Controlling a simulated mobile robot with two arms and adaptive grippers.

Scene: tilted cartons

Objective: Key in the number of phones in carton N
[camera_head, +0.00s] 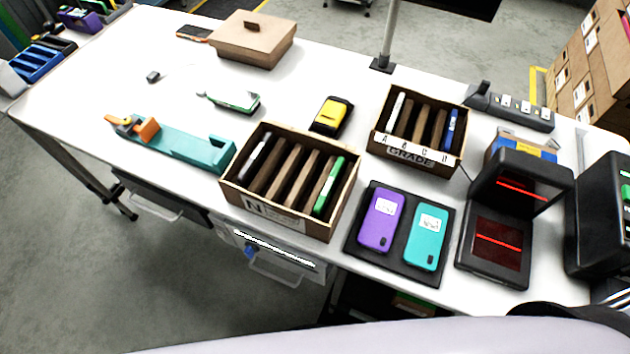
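Carton N (268,217) is an open brown box with an "N" on its front, standing near the table's front edge. Brown dividers split it into several slots. A dark phone with a pale edge (259,158) stands in the leftmost slot and a green phone (328,188) in the rightmost. The slots between show only dividers and shadow; their bottoms are hidden. A black device with green buttons (625,192) is cut off at the right edge; whether it is a keypad I cannot tell. Neither of my grippers is in view.
A carton marked GRADE (408,158) holds a white and a blue phone. A purple phone (380,222) and a teal phone (427,238) lie on a black mat (399,262). A scanner with red lines (497,245) stands right of it.

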